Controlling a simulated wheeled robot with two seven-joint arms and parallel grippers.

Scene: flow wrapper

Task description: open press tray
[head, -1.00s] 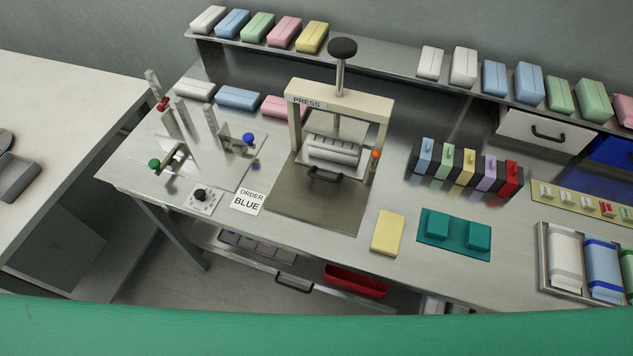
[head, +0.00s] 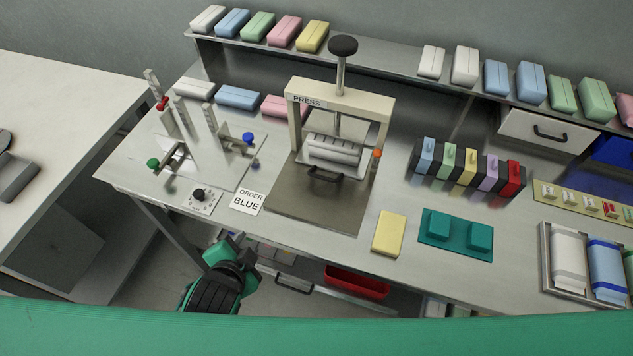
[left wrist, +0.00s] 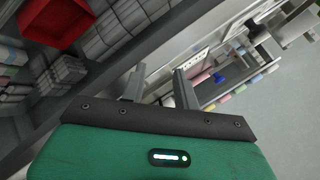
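The press (head: 337,100) is a cream frame labelled PRESS, with a black knob on a vertical rod, standing on a brown-grey base plate. Its tray (head: 330,155), with a ribbed light block and a black front handle (head: 323,174), sits under the crossbar between the posts. My left gripper (head: 236,250) is at the table's front edge, to the lower left of the press and clear of the handle. In the left wrist view its two fingers (left wrist: 159,88) stand apart with nothing between them. My right gripper is not in view.
A fixture with upright posts (head: 200,140) stands left of the press. An ORDER BLUE card (head: 246,201) lies before it. A yellow block (head: 388,233) and a teal pad (head: 455,250) lie to the right. A red bin (head: 357,282) is below the tabletop.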

